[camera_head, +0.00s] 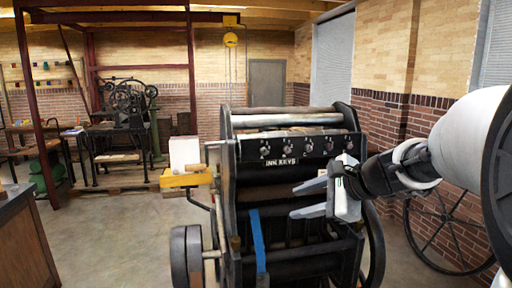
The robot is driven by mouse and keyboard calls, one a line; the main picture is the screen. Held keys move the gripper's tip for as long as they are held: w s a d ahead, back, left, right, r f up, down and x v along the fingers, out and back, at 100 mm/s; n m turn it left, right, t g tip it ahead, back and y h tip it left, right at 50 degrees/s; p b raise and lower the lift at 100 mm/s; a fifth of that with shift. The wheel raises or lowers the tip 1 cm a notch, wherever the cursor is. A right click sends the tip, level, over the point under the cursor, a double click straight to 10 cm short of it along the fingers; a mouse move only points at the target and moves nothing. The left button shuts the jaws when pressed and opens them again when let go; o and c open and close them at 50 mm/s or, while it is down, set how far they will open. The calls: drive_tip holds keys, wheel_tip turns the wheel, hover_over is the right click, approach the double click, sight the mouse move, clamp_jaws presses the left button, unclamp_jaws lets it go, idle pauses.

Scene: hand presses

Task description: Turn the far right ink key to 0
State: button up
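A dark hand press (290,235) stands in the middle, with a black panel marked "INK KEYS" across its upper front. A row of several small knobs sits on the panel. The far right ink key (349,145) is at the panel's right end, just above my gripper's body. Its setting is too small to read. My gripper (294,202) is in front of the press, lower than the knobs and left of the far right key. Its two grey fingers point left and stand apart with nothing between them.
A blue strip (258,240) hangs down the front. A large spoked wheel (450,225) leans by the right brick wall. Another press (125,115) stands at the back left. Floor is clear at left.

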drive_tip(key=w+d+r+m+t, duration=0.2)
drive_tip(key=w+d+m+t, duration=0.3)
drive_tip(key=w+d+m, duration=0.6)
drive_tip(key=m+t+h, duration=0.4)
drive_tip(key=m, duration=0.1)
approach(350, 147)
drive_tip(key=w+p, duration=0.1)
drive_tip(key=w, duration=0.1)
drive_tip(key=w+p, duration=0.1)
drive_tip(key=w, duration=0.2)
drive_tip(key=w+a+p, duration=0.1)
drive_tip(key=w, duration=0.2)
drive_tip(key=shift+a+r, duration=0.1)
drive_tip(key=shift+r, duration=0.1)
clamp_jaws()
